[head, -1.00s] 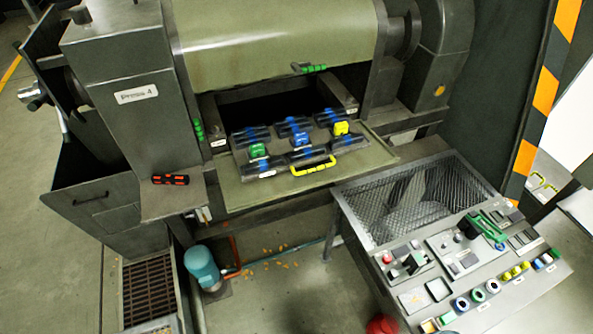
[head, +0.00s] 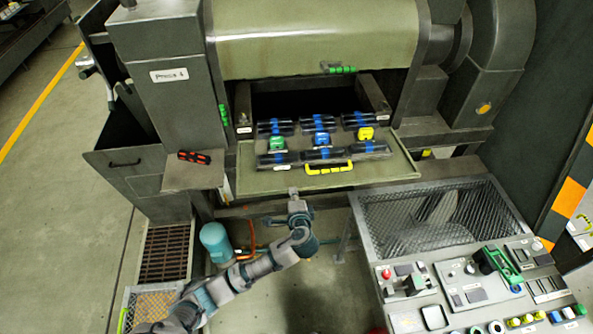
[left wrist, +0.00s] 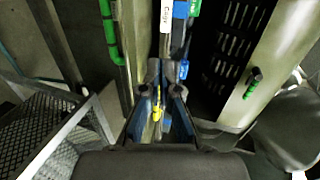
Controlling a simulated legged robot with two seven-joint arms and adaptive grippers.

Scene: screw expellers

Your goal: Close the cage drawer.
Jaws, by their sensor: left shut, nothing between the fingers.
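The cage drawer (head: 290,171) sticks out of the dark opening of the press, with dark bars, blue parts and green, blue and yellow blocks on it. Its yellow handle (head: 328,169) is at the front. My left gripper (head: 293,191) is at the front edge of the ledge, below and left of the handle. In the left wrist view my left gripper (left wrist: 160,95) points ahead, shut and empty, with a yellow piece showing between the finger links. Whether it touches the drawer I cannot tell. My right gripper is not in view.
A control panel (head: 475,285) with buttons and a mesh guard (head: 435,215) stands at the right. A red and black handle (head: 194,157) lies on the left ledge. The press drum (head: 315,40) is above the opening.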

